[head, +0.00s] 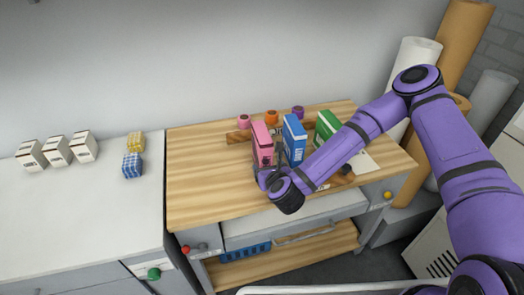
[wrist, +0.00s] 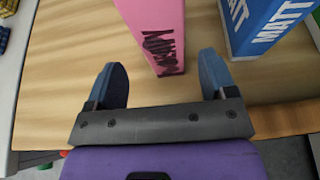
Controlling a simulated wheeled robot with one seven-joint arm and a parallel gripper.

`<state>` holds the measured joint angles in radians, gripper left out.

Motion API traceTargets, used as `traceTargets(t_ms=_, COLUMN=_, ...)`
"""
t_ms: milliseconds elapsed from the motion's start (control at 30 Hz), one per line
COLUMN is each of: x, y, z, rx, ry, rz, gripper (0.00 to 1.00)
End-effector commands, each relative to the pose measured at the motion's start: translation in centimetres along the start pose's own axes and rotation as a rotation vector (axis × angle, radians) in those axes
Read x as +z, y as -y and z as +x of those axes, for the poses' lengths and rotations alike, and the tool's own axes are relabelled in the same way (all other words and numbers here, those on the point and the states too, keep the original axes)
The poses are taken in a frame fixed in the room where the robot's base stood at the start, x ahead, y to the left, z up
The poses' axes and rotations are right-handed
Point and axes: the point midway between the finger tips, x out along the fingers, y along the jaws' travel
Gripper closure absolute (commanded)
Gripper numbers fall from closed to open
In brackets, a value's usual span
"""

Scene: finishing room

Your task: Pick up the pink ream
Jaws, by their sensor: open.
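The pink ream (head: 261,143) stands upright on the wooden bench top, left of a blue ream (head: 295,138). In the wrist view the pink ream (wrist: 158,32) shows dark lettering on its side. My gripper (head: 265,179) is at the near side of the pink ream in the head view and hides its lower part. In the wrist view my gripper (wrist: 163,80) is open, its two fingers apart. The lower end of the pink ream lies between and just ahead of the fingertips, and I see no grip on it.
The blue ream stands close on the right, with a green ream (head: 327,125) beyond it. Tape rolls, pink (head: 244,121), orange (head: 271,117) and purple (head: 298,112), sit behind. The wooden bench top (head: 200,170) is clear on the left. Small boxes stand on the white counter (head: 90,210).

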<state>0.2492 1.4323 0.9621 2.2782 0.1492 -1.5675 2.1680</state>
Motion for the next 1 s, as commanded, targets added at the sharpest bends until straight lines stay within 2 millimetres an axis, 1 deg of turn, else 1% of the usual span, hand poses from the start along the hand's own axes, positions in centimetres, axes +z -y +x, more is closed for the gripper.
traceTargets(t_ms=133, x=-0.1, y=0.2, z=1.2, rx=-0.002, ry=0.001, rz=-0.001, gripper=0.22)
traceTargets(t_ms=300, x=-0.2, y=0.5, z=3.6, rx=-0.001, ry=0.001, rz=-0.001, gripper=0.22)
traceTargets(t_ms=400, x=-0.2, y=0.5, z=4.7, rx=0.0, ry=0.001, rz=-0.002, gripper=0.22)
traceTargets(t_ms=533, x=-0.3, y=0.5, z=5.3, rx=0.0, ry=0.0, rz=-0.002, gripper=0.22)
traceTargets(t_ms=733, x=-0.3, y=0.5, z=5.3, rx=0.001, ry=0.0, rz=-0.001, gripper=0.22)
traceTargets(t_ms=767, x=-0.3, y=0.5, z=5.3, rx=0.001, ry=0.0, rz=-0.001, gripper=0.29)
traceTargets(t_ms=800, x=-0.3, y=0.5, z=5.3, rx=0.001, ry=0.0, rz=-0.001, gripper=0.38)
traceTargets(t_ms=867, x=-0.3, y=0.5, z=5.3, rx=0.001, ry=0.0, rz=-0.001, gripper=0.52)
traceTargets(t_ms=900, x=-0.3, y=0.5, z=5.3, rx=0.001, ry=0.0, rz=-0.001, gripper=0.61)
traceTargets(t_ms=967, x=-0.3, y=0.5, z=5.3, rx=0.001, ry=0.0, rz=-0.001, gripper=0.75)
traceTargets(t_ms=1000, x=-0.3, y=0.5, z=5.3, rx=0.0, ry=0.0, rz=-0.001, gripper=0.84)
